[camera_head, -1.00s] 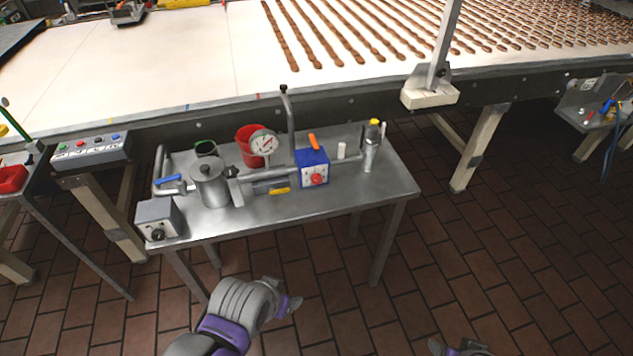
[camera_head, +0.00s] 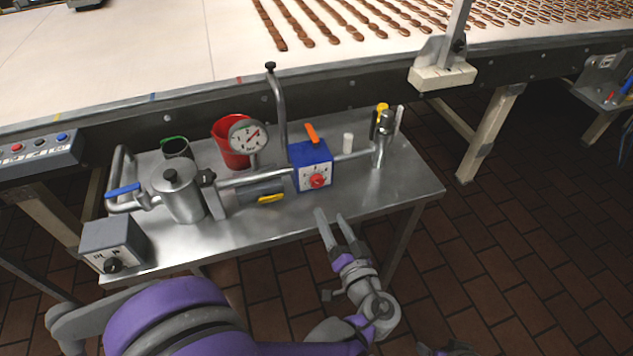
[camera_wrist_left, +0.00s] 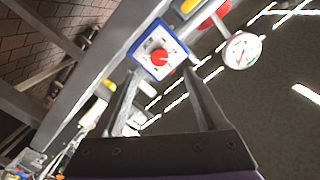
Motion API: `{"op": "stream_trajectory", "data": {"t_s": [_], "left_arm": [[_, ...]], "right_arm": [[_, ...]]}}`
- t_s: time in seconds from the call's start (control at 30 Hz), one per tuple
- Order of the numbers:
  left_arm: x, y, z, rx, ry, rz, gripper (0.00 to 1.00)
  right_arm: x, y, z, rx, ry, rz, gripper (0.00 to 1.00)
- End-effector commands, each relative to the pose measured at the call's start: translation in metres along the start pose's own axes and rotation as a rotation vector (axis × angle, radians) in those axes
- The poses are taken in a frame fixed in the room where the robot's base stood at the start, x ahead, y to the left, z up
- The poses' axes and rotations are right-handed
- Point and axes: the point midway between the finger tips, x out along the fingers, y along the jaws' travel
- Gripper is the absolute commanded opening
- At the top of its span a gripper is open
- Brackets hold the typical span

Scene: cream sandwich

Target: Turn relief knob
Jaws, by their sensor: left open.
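A small red knob (camera_head: 318,181) is on the white front plate of a blue box (camera_head: 309,152) with an orange lever (camera_head: 312,133) on top. The box stands on the steel table's pipework. In the left wrist view the red knob (camera_wrist_left: 160,56) shows ahead, between the lines of the two open fingers (camera_wrist_left: 161,74). Only a sliver of my right arm shows at the bottom edge of the head view; its fingers cannot be made out.
The steel table (camera_head: 408,185) also carries a pressure gauge (camera_head: 249,136), a red cup (camera_head: 228,152), a steel pot (camera_head: 180,195), a grey box with a black knob (camera_head: 113,265) and a steel cylinder (camera_head: 384,140). A conveyor (camera_head: 130,60) runs behind. Floor is clear at right.

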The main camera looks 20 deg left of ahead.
Motion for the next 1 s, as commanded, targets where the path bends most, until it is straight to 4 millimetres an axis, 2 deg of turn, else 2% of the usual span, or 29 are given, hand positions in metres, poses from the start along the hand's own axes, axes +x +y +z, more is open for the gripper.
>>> {"op": "stream_trajectory", "data": {"t_s": [0.03,0.17,0.27,0.5,0.7,1.0], "left_arm": [[-0.003,0.005,-0.002,-0.008,0.025,-0.008,0.74],[0.002,0.006,-0.007,-0.016,0.046,-0.018,0.74],[0.016,0.004,-0.007,-0.015,0.043,-0.020,0.74],[0.063,0.004,-0.009,-0.014,0.041,-0.019,0.74],[0.092,0.004,-0.010,-0.014,0.042,-0.017,0.74],[0.104,0.004,-0.011,-0.014,0.043,-0.015,0.74]], "right_arm": [[0.003,0.000,0.001,0.000,-0.001,0.000,0.74],[0.003,0.000,0.002,0.000,-0.001,0.000,0.74],[0.003,0.000,0.001,0.000,-0.001,0.000,0.74],[0.004,0.000,0.002,0.000,-0.001,0.000,0.74],[0.005,0.000,0.002,0.000,-0.002,0.000,0.74],[0.005,0.000,0.002,0.000,-0.002,0.000,0.74]]}}
